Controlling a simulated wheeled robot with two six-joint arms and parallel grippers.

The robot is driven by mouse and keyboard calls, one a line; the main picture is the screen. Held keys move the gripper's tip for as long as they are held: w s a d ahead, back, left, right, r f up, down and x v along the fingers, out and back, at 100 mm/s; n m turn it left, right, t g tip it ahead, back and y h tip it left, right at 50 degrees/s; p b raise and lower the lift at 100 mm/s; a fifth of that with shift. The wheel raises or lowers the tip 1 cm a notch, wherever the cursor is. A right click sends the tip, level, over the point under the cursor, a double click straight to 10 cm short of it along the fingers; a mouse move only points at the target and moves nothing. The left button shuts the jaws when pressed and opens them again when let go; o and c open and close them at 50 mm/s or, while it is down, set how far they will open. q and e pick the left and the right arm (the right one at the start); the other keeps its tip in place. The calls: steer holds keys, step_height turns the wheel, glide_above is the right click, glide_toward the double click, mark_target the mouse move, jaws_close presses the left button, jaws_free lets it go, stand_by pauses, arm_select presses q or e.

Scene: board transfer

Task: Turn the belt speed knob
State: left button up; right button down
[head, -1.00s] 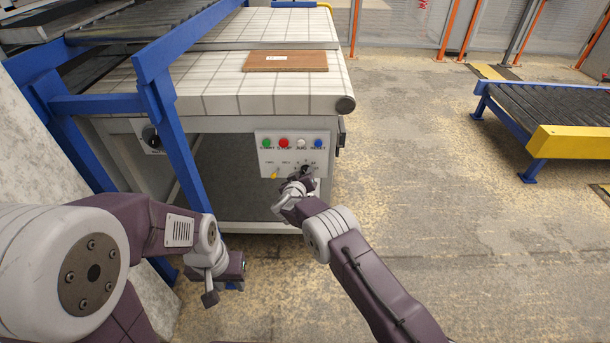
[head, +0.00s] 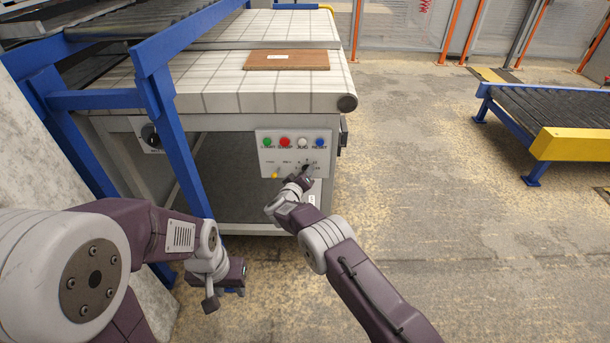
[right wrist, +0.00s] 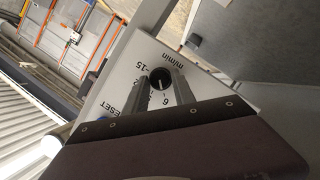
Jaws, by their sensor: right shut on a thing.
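The belt speed knob is black and round and sits on the white control panel (head: 268,160) at the conveyor's front. In the right wrist view the knob (right wrist: 160,77) lies between two grey fingers, beside a printed scale with "6", "15" and "m/min". A pale mark on its face seems to point towards the 6. My right gripper (head: 301,179) reaches the panel's lower right and is shut on the knob, largely covering it in the head view. My left gripper (head: 236,277) hangs low at the left, away from the panel; its fingers are not clear.
Green, red, white and blue buttons line the panel's top, with a yellow switch (head: 275,175) below. A brown board (head: 287,60) lies on the white belt (head: 230,98). A blue frame post (head: 168,120) stands left of the panel. The floor at right is clear up to a roller conveyor (head: 560,115).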

steer(key=c, duration=1.1)
jaws_free()
steer(key=shift+w, duration=0.1)
steer(key=shift+o, duration=0.2)
steer(key=b+v, duration=0.9)
